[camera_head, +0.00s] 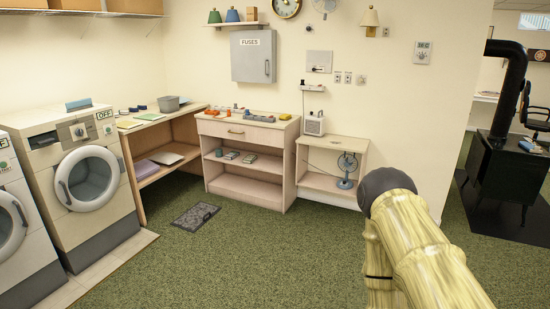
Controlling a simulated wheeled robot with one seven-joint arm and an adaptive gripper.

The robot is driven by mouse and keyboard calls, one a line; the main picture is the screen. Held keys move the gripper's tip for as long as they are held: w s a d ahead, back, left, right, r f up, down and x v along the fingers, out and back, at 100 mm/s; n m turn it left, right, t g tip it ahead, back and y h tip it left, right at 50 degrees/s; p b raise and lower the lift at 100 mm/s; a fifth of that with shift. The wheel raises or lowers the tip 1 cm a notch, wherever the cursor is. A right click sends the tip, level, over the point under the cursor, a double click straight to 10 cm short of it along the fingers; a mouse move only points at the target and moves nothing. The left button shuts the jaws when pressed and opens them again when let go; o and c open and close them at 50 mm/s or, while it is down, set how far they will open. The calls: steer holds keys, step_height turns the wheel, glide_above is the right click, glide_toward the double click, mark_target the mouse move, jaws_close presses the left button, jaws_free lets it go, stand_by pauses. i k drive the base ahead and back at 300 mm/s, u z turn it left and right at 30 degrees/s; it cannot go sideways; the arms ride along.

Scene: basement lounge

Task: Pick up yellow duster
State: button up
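My arm reaches in at the lower right, in front of the small side table. My gripper is not in view.
Two white washers (88,178) stand at the left. A grey mat (196,216) lies on the green carpet (240,260), which is mostly clear. A low table (322,183) holds a radio (314,125) and has a fan (346,168) below. A black stove (496,165) stands at right.

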mark_target(284, 117)
steer(key=z, duration=0.2)
steer(key=i, duration=3.55)
steer(key=u, duration=0.3)
steer(key=i, duration=1.7)
steer(key=u, duration=0.1)
